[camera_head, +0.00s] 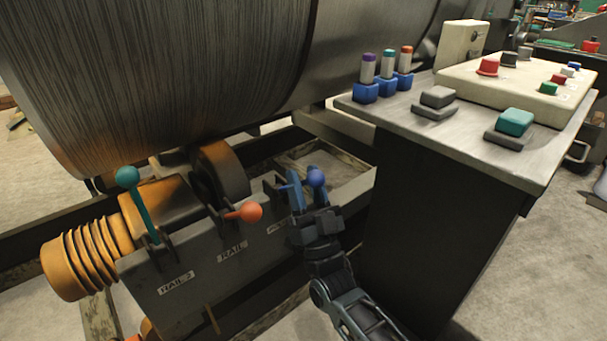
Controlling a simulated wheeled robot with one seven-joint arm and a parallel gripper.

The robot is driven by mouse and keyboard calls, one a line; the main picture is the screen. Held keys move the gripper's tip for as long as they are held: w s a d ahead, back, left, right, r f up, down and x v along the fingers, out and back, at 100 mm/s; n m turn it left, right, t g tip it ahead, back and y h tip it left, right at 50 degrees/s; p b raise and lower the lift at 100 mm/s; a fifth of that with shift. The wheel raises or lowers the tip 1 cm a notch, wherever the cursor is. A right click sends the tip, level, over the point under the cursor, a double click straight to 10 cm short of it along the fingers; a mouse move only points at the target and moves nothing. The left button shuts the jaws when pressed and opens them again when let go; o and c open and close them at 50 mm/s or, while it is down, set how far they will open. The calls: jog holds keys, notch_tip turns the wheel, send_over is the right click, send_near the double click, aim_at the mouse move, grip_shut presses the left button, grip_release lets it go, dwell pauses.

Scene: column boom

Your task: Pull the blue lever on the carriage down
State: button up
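The blue lever's ball knob (316,177) shows at the right end of the carriage (215,265). My gripper (308,196) reaches up from below, right at this knob. One finger shows just left of the knob, the other below it. My gripper hides most of the lever's shaft, and I cannot tell whether the fingers touch it or are shut on it.
A teal lever (128,177) stands up at the carriage's left, and an orange lever (250,212) sticks out in the middle. A large drum (200,70) lies behind. A control desk (420,180) with buttons and blue-based switches stands close on the right of my arm.

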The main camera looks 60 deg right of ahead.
jog(key=v, duration=0.6)
jog(key=shift+s+f, duration=0.1)
dwell(0.4)
jog(key=s+a+f+n+g+y, duration=0.35)
jog(key=s+a+n+y, duration=0.25)
jog(key=s+a+y, duration=0.55)
jog(key=s+a+r+n+g+y, duration=0.2)
jog(key=s+a+g, duration=0.1)
jog(key=s, duration=0.3)
jog(key=s+a+r+n+g+y, duration=0.1)
jog(key=s+a+r+g+y, duration=0.1)
jog(key=s+a, duration=0.35)
notch_tip(320, 180, up, 20)
jog(key=s+d+p, duration=0.1)
jog(key=p, duration=1.9)
jog(key=shift+d, duration=0.35)
